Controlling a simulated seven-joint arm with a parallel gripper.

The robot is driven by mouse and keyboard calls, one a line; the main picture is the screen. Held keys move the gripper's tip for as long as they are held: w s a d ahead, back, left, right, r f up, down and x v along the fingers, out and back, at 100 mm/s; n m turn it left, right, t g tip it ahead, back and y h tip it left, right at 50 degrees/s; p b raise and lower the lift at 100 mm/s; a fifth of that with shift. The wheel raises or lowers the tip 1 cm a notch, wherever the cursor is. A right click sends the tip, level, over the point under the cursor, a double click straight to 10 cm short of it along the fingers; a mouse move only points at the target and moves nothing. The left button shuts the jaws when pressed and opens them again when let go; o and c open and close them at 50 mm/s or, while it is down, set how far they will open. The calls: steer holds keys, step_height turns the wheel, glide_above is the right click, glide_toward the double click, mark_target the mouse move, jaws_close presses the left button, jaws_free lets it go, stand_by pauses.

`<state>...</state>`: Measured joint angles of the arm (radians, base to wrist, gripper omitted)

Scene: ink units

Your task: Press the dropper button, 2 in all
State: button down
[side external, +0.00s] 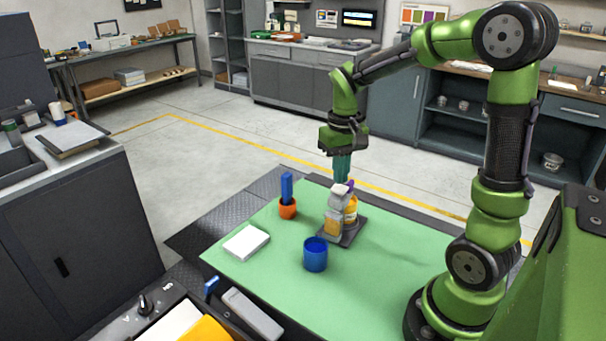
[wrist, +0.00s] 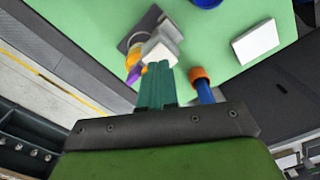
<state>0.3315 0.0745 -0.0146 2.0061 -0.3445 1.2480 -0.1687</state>
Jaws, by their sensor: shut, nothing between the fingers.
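The dropper unit is a grey-white body (side external: 337,201) with an amber lower part, standing on a dark base plate (side external: 346,236). A yellow-orange bottle (side external: 351,212) with a purple piece (side external: 350,186) stands right beside it. In the wrist view the dropper's pale top (wrist: 160,45) lies just beyond my fingertips, and the purple piece (wrist: 133,74) shows to the left. My gripper (side external: 341,183) points down with its teal fingers shut and empty, right above the dropper top. Its fingertips (wrist: 158,64) also show in the wrist view. I cannot tell whether they touch the button, which is not clearly visible.
On the green mat (side external: 270,285) stand a blue cup (side external: 315,256), an orange holder (side external: 287,209) with a blue upright piece (side external: 286,187), and a white block (side external: 246,242). The holder is close to my fingers in the wrist view. The mat's front is mostly clear.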

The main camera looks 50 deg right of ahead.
steer(key=shift+f, duration=0.15)
steer(key=shift+f, duration=1.2)
steer(key=shift+r, duration=1.35)
steer(key=shift+f, duration=0.1)
steer(key=shift+f, duration=1.3)
steer(key=shift+r, duration=0.1)
steer(key=shift+r, duration=1.3)
